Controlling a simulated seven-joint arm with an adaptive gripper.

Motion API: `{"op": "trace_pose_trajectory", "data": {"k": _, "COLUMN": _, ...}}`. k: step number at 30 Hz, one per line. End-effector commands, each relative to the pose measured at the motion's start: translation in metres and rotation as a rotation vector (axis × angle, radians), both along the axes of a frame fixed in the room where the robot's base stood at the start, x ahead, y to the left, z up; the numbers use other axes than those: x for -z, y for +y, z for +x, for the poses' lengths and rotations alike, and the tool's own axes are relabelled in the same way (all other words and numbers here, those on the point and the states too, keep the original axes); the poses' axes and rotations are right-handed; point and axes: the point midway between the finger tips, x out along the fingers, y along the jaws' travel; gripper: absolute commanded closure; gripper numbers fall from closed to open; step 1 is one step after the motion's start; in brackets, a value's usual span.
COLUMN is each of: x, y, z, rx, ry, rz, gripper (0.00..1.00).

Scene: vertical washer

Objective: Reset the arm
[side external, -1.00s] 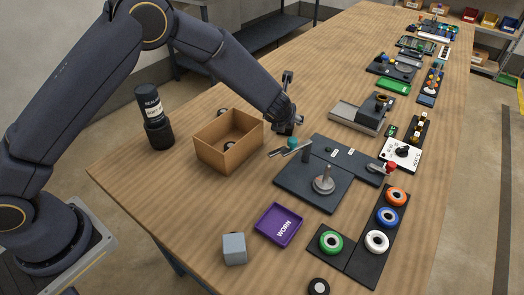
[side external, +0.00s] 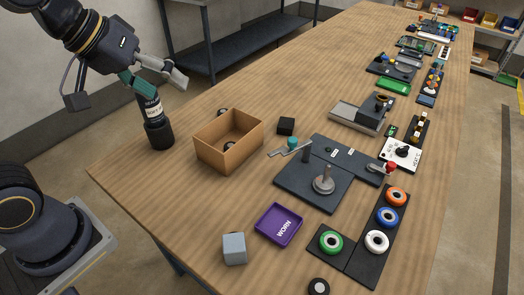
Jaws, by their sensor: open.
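My gripper (side external: 166,87) is in the upper left of the side external view, raised above the left edge of the table. Its fingers are apart and nothing shows between them. It appears just above the black bottle (side external: 156,122) in the picture; whether it touches the bottle cannot be told. My arm is folded back, partly out of the frame at the top left.
The wooden table (side external: 200,188) holds an open brown box (side external: 228,158), a dark fixture plate with a post (side external: 324,185), a purple WORN tray (side external: 279,226), a grey block (side external: 234,248) and a rack of coloured rings (side external: 372,236). A shelf (side external: 235,55) stands behind the table.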

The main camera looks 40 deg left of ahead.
Motion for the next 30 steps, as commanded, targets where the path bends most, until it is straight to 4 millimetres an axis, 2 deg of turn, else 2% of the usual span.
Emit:
{"op": "trace_pose_trajectory", "data": {"k": 1, "x": 0.005, "y": 0.014, "z": -0.023, "rx": 0.075, "ry": 0.005, "rz": 0.108, "gripper": 0.24}}
{"op": "trace_pose_trajectory", "data": {"k": 3, "x": 0.013, "y": 0.030, "z": -0.047, "rx": 0.169, "ry": 0.029, "rz": 0.239, "gripper": 0.24}}
{"op": "trace_pose_trajectory", "data": {"k": 7, "x": 0.022, "y": 0.047, "z": -0.070, "rx": 0.259, "ry": 0.063, "rz": 0.363, "gripper": 0.24}}
{"op": "trace_pose_trajectory", "data": {"k": 30, "x": 0.023, "y": 0.049, "z": -0.072, "rx": 0.272, "ry": 0.069, "rz": 0.379, "gripper": 0.24}}
